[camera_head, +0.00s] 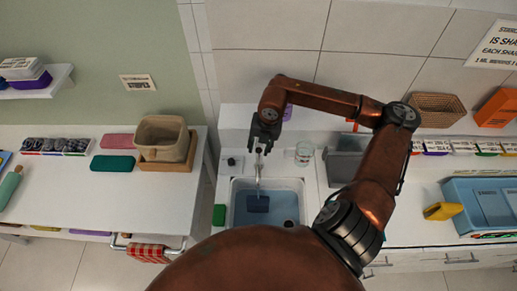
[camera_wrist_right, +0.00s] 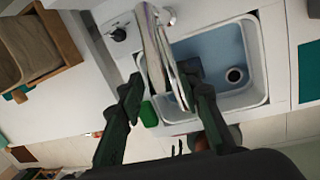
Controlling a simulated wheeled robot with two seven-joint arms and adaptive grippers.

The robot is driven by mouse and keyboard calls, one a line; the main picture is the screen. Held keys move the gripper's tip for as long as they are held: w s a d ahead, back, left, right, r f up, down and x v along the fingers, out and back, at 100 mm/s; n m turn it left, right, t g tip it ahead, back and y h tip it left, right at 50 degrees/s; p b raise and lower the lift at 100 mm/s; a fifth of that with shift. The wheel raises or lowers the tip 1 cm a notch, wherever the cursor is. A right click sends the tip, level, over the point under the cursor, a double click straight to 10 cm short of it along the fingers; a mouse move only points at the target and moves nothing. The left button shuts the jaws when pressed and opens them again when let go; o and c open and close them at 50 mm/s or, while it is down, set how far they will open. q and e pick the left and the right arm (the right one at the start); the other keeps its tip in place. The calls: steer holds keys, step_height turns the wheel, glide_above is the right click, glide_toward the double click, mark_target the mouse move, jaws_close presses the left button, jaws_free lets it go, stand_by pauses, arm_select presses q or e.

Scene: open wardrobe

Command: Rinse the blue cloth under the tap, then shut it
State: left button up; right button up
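The blue cloth (camera_head: 258,204) lies dark and folded in the sink (camera_head: 294,184), below the tap's end. In the right wrist view, a dark piece of the cloth (camera_wrist_right: 190,67) shows beside the spout, partly hidden. The metal tap (camera_head: 258,172) stands at the back of the basin. My right gripper (camera_head: 265,133) is above and behind the tap. In the right wrist view its fingers (camera_wrist_right: 164,90) are apart, with the tap's spout (camera_wrist_right: 160,45) seen between them. I cannot tell whether they touch it or whether water runs. My left gripper is not in view.
A green sponge (camera_head: 219,214) lies left of the sink. A glass jar (camera_head: 304,153) stands behind it on the right. A tan basket (camera_head: 163,138) sits on the left counter. A blue bin (camera_head: 462,191) and yellow item (camera_head: 442,211) are on the right counter.

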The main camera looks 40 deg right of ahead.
step_height(320, 180, up, 11)
steer(key=s, duration=0.2)
steer(key=shift+d, duration=0.3)
steer(key=shift+w, duration=0.1)
steer(key=shift+c, duration=0.7)
